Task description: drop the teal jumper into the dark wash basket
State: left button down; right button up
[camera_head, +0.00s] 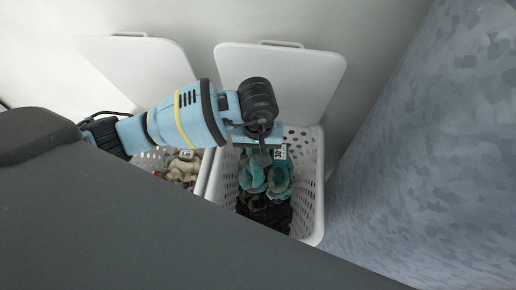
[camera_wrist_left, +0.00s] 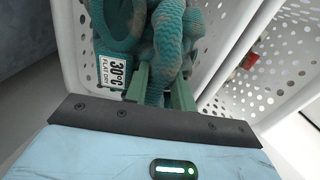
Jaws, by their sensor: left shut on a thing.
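The teal jumper (camera_head: 265,178) is bunched up and hangs from my left gripper (camera_head: 262,155) inside the right-hand white basket (camera_head: 313,190). Dark laundry (camera_head: 268,214) lies in that basket, below the jumper; I cannot tell whether the two touch. In the left wrist view the green fingers (camera_wrist_left: 161,92) are shut on a fold of the jumper (camera_wrist_left: 170,35). My right gripper is not in view.
A second white basket (camera_head: 151,160) with pale laundry (camera_head: 184,167) stands to the left, partly covered by my arm. Both lids (camera_head: 290,75) are open against the wall. A mottled blue-grey surface (camera_head: 430,150) rises close on the right.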

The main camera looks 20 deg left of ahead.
pick_arm(q)
notch_tip(320, 180, down, 5)
jog(key=b, duration=0.2)
jog(key=shift+s+r+b, duration=0.1)
jog(key=shift+r+b, duration=0.1)
jog(key=shift+b, duration=0.2)
jog(key=shift+f+b, duration=0.3)
jog(key=shift+f, duration=0.15)
jog(key=c, duration=1.1)
grip_release()
jog(key=shift+r, duration=0.35)
notch_tip(320, 180, up, 6)
jog(key=shift+p, duration=0.3)
jog(key=shift+r, duration=0.55)
